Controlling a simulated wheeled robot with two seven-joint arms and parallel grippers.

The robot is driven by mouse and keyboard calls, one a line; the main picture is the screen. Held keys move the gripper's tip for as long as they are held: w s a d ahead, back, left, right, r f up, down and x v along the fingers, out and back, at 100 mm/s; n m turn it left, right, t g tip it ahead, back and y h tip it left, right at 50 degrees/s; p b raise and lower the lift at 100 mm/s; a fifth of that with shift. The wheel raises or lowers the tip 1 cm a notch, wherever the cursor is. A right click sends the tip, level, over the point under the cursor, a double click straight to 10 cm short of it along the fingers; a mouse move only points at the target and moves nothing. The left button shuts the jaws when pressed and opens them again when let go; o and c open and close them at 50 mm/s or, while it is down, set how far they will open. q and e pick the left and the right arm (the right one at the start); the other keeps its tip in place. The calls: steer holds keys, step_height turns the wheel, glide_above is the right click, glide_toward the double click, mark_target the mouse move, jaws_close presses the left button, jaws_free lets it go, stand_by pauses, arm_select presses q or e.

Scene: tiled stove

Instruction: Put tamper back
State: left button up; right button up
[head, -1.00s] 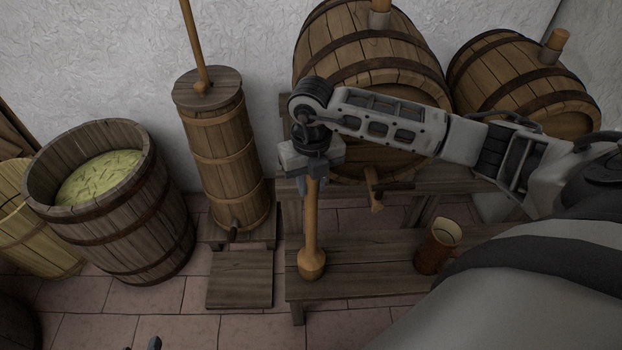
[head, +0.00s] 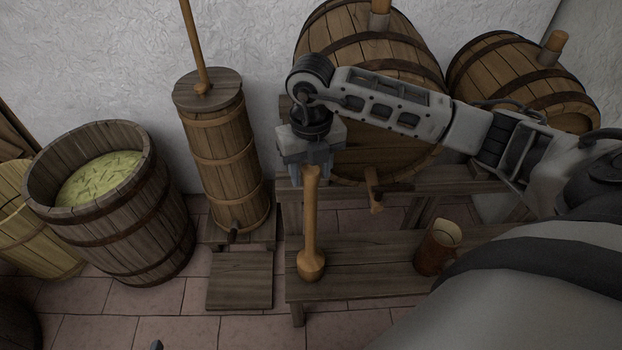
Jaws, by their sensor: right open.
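The wooden tamper (head: 311,225) stands upright on the low bench (head: 370,257), its rounded, wider end down near the bench's left end. My right gripper (head: 304,178) is at the top of the tamper's handle. Its jaws are open, with the upper end of the handle at or just in front of them; I cannot tell whether they touch. My left gripper is not clearly seen; only a small dark tip (head: 156,345) shows at the bottom edge.
An open barrel (head: 68,212) of shredded green stuff stands at the left. A tall churn (head: 222,160) with a stick stands on a low wooden stand (head: 240,280). Two casks (head: 365,60) lie behind my right arm. A brown mug (head: 432,254) sits on the bench's right part.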

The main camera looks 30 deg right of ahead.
step_height(320, 180, up, 8)
steer(key=shift+f, duration=0.2)
steer(key=shift+s+a+r, duration=0.1)
steer(key=shift+s+a, duration=0.05)
steer(key=shift+a, duration=0.15)
steer(key=s+a+f+n+g+y, duration=0.1)
steer(key=s+a+y, duration=0.25)
steer(key=a, duration=0.35)
steer(key=s+a+f+n+g+y, duration=0.1)
steer(key=s+a+n+y, duration=0.1)
steer(key=a+y, duration=0.35)
steer(key=s+a+r+m+t+y, duration=0.1)
steer(key=a+r+m+t+y, duration=0.6)
steer(key=a+r+y, duration=0.4)
steer(key=w+d+f+m+t+h, duration=0.2)
steer(key=d+f+m+t+h, duration=0.4)
steer(key=m, duration=0.6)
steer(key=w+d+f+m+t+h, duration=0.1)
steer(key=d+f+m+t+h, duration=0.45)
steer(key=m, duration=0.55)
steer(key=s+f+m+g+h, duration=0.4)
steer(key=s+f, duration=0.4)
steer(key=f, duration=0.5)
steer(key=shift+m+g+h, duration=0.3)
steer(key=shift+g+h, duration=0.05)
steer(key=shift+g, duration=0.4)
